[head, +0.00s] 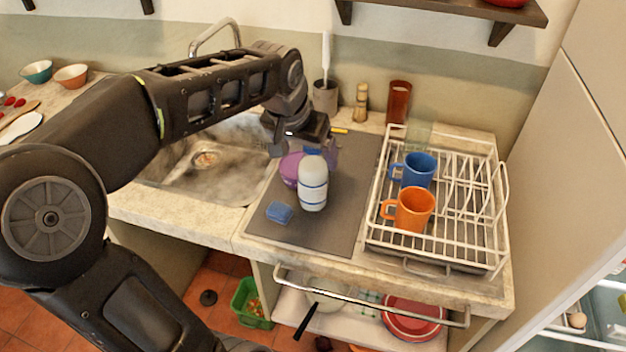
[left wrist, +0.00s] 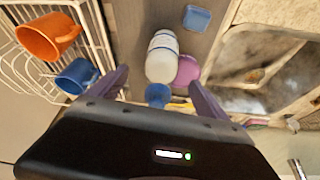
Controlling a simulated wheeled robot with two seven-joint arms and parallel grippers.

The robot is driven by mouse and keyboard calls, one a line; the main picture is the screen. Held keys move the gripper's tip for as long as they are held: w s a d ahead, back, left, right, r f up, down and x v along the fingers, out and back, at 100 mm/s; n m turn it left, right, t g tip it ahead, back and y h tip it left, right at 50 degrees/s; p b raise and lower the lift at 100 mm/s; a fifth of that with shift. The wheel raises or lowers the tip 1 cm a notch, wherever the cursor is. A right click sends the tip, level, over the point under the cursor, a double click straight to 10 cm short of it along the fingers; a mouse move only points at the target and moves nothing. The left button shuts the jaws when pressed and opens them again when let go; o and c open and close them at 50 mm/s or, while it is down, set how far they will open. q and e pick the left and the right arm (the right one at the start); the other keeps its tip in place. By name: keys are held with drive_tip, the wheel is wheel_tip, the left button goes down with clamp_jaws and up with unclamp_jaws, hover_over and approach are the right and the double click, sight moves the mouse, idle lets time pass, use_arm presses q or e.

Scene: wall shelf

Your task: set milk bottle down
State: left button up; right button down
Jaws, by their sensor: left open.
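The milk bottle (head: 313,186) is white with blue bands and a blue cap. It stands on the grey mat (head: 345,225) on the counter, apparently upright. In the left wrist view the bottle (left wrist: 162,58) lies in front of my left gripper, and its blue cap (left wrist: 157,95) shows between the two spread fingers. My left gripper (head: 305,150) is open, behind and around the bottle's top in the head view. The fingers show clear gaps on both sides of the cap in the wrist view. My right gripper is in neither view.
A purple object (head: 290,169) sits close behind the bottle's left side. A blue sponge (head: 279,212) lies in front-left. The sink (head: 180,180) is to the left; a white dish rack (head: 480,240) with a blue mug (head: 419,170) and orange mug (head: 414,209) is to the right.

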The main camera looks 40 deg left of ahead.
sight(312, 168)
use_arm(q)
drive_tip(key=shift+x, duration=1.2)
drive_tip(key=shift+p+x, duration=0.85)
drive_tip(key=shift+x, duration=1.75)
drive_tip(key=shift+s+a, duration=0.1)
drive_tip(key=shift+a, duration=0.1)
drive_tip(key=shift+r, duration=0.1)
clamp_jaws()
